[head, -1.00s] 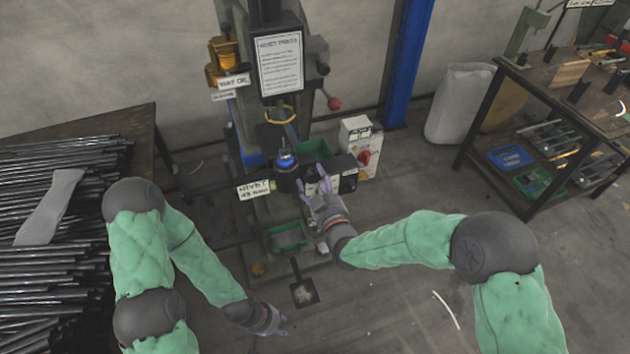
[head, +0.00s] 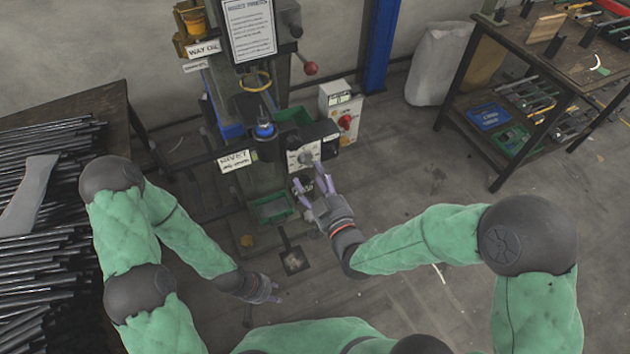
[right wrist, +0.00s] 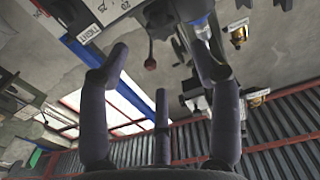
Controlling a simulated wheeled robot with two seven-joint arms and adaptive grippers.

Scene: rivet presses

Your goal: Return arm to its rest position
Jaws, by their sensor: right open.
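My right gripper (head: 318,193) is in front of the rivet press (head: 262,150), a little lower right of its working head. Its fingers are spread and nothing is between them. In the right wrist view the open fingers (right wrist: 165,85) show large, with parts of the press beyond them. My left gripper (head: 268,290) hangs low over the floor at the lower middle, apart from the press. Its fingers are small and dark in the head view, and I cannot tell how they are set.
A table with many dark metal rods (head: 50,200) stands at the left. A white control box with a red knob (head: 340,112) stands beside the press. A workbench with tools (head: 560,60) and a pale sack (head: 440,62) are at the upper right. The floor at the right is clear.

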